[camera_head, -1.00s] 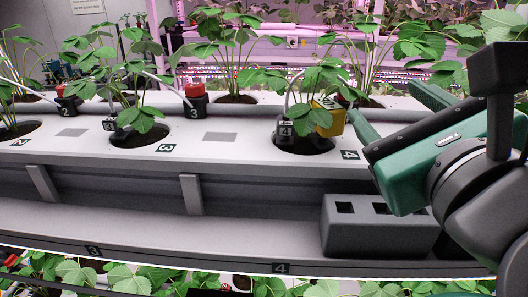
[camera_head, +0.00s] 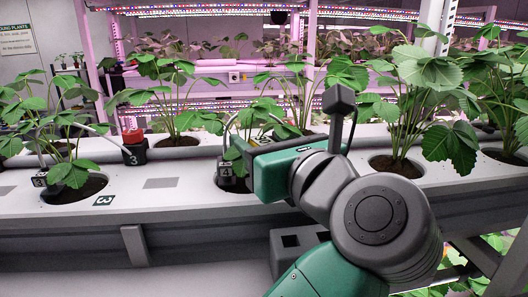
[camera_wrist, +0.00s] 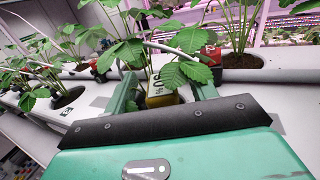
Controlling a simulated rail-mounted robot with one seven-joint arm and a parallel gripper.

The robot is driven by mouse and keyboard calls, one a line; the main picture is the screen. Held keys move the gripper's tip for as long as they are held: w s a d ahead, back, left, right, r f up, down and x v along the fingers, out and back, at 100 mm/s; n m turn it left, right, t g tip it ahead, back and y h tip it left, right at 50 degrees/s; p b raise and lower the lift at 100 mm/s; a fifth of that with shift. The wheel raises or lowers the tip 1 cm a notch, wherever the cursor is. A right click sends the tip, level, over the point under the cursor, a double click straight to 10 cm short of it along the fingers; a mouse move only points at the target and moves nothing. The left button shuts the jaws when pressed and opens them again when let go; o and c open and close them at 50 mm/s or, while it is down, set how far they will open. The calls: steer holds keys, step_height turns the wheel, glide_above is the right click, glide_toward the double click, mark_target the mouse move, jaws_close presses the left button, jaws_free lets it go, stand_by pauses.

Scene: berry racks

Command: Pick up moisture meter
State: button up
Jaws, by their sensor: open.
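The moisture meter looks to be the yellow block (camera_wrist: 160,98) in the wrist view, with a white label on top reading about "50"; I cannot be sure of its type. Leaves cover part of it. My gripper (camera_wrist: 163,80) is open, with one green finger on each side of the yellow block. I cannot tell whether the fingers touch it.
Strawberry plants stand in round holes along the white planter (camera_head: 130,200). A red-capped black box (camera_head: 133,148) marked 3 stands to the left. A large leafy plant (camera_head: 405,100) is close to the right of my arm. Thin pale tubes arch near the plants.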

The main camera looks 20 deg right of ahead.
steer(key=shift+w, duration=0.15)
steer(key=shift+c, duration=0.3)
steer(key=c, duration=1.1)
